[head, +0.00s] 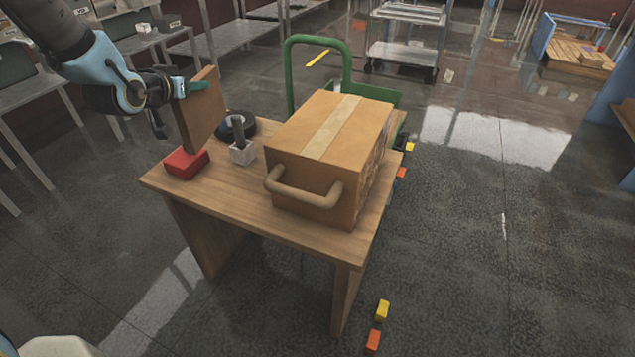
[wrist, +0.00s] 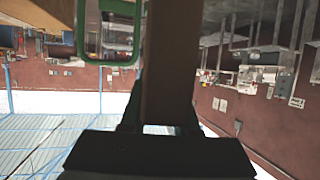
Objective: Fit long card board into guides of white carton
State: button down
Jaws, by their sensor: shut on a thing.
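My gripper (head: 188,87) is shut on the brown long card board (head: 204,112) and grips it near its upper part, at the back left of the wooden table. The board stands roughly upright. Its lower edge meets a red block (head: 186,164) in the picture; I cannot tell whether it sits in the block or just above it. The small white carton (head: 243,154) stands right of the red block, with a grey upright piece in it; its guides are too small to make out. In the wrist view the board (wrist: 170,70) runs up between my gripper's fingers (wrist: 160,118).
A large taped cardboard box (head: 310,150) with a tan handle (head: 303,195) fills the right of the wooden table (head: 235,200). A black ring (head: 238,122) lies behind the white carton. A green-framed cart (head: 318,42) stands behind. The table's front left is clear.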

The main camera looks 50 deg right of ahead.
jog(key=s+d+f+m+g+h+b, duration=0.1)
jog(key=s+d+f+m+g+b, duration=0.2)
jog(key=s+d+f+b, duration=0.5)
notch_tip(320, 180, down, 9)
jog(key=s+a, duration=0.1)
jog(key=shift+s+a+r, duration=0.2)
jog(key=shift+a, duration=0.05)
jog(key=shift+f, duration=0.25)
jog(key=c, duration=0.7)
grip_release()
jog(key=shift+r, duration=0.1)
jog(key=shift+o, duration=0.2)
